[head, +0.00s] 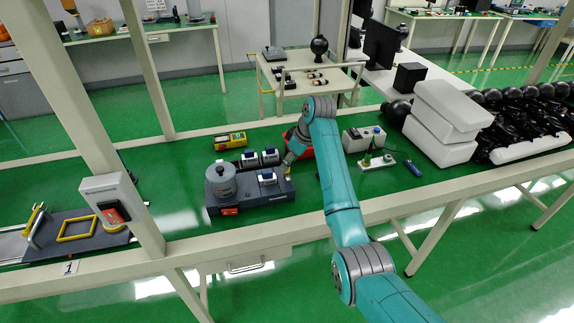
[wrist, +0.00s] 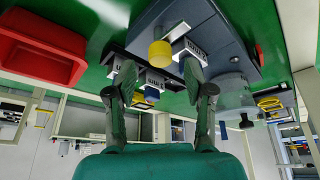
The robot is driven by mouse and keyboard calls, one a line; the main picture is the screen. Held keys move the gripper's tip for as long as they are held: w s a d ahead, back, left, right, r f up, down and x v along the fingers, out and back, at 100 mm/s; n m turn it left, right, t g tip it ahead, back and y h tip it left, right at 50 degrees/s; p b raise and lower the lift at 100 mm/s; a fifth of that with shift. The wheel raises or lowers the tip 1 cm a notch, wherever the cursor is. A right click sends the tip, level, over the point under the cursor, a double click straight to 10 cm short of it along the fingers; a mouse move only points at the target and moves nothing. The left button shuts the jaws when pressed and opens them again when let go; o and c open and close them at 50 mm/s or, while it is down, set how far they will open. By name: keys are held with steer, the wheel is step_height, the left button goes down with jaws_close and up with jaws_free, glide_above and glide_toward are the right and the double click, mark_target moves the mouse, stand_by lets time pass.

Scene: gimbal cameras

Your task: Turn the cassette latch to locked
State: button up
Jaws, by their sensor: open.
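A dark grey device (head: 250,197) stands on the green bench in the head view, with a grey round cylinder (head: 221,180) at its left and a blue-and-white part (head: 267,177) on top. In the wrist view its grey body (wrist: 215,35) fills the upper right. A yellow round knob (wrist: 160,53) stands out at its end; a bit of yellow also shows in the head view (head: 287,171). My gripper (wrist: 163,80) is open, its fingers apart and empty, with the knob close to the gap in the picture. I cannot tell whether they touch. No separate latch is clearly recognisable.
A red bin (wrist: 40,48) lies to one side in the wrist view. Blue-and-white blocks (head: 250,159) and a yellow instrument (head: 230,141) stand behind the device. A small grey box (head: 364,139) and white foam blocks (head: 440,125) are to the right.

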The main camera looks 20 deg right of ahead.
mark_target(287, 175)
steer(key=shift+x, duration=1.35)
jaws_close()
